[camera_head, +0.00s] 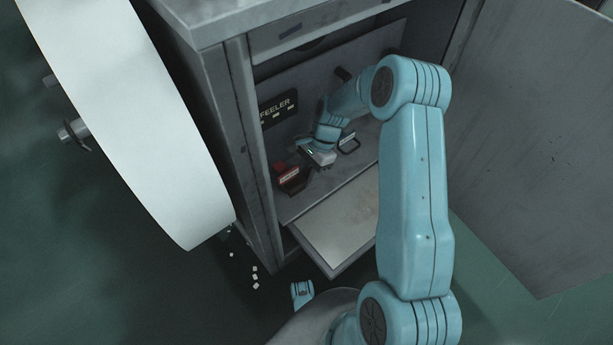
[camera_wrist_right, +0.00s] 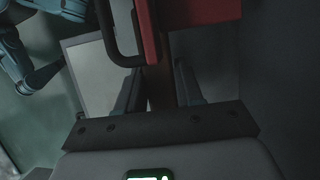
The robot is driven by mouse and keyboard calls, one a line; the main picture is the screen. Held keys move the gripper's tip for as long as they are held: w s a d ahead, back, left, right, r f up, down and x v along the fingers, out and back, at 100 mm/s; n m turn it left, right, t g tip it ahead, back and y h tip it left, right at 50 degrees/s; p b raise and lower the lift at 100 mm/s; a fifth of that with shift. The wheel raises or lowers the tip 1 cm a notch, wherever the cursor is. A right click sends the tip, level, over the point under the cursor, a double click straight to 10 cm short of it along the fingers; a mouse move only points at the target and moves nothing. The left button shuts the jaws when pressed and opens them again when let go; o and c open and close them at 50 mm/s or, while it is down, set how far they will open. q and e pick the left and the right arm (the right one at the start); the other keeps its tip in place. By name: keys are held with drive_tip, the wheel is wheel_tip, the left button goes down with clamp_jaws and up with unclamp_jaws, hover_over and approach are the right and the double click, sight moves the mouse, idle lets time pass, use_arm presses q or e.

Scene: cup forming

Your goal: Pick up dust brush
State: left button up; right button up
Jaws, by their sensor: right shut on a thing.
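My right gripper (camera_head: 311,164) reaches into the open metal cabinet, low over its inner shelf. In the right wrist view its two dark fingers (camera_wrist_right: 158,92) are closed on a narrow brown piece (camera_wrist_right: 161,88), which I take to be part of the dust brush. The brown piece runs up to a red block (camera_wrist_right: 200,12). In the head view a red and dark thing (camera_head: 288,176) lies just left of the gripper. Bristles cannot be made out, and the grip itself is hidden in the head view.
The cabinet's left side wall (camera_head: 245,150) and the label reading FEELER (camera_head: 279,108) are close to my right arm. A dark-handled item (camera_head: 348,143) lies right of the gripper. A flat tray (camera_head: 335,222) juts out below. Small white bits (camera_head: 254,276) lie on the floor.

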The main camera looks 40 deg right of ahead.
drive_tip(key=shift+s+r+p, duration=0.25)
drive_tip(key=shift+r+p, duration=0.05)
drive_tip(key=shift+r, duration=0.65)
drive_tip(key=s+a+p, duration=0.2)
drive_tip(key=s+p, duration=0.1)
drive_tip(key=s, duration=1.4)
drive_tip(key=shift+s+f, duration=0.25)
drive_tip(key=shift+f, duration=0.05)
drive_tip(key=shift+o, duration=0.6)
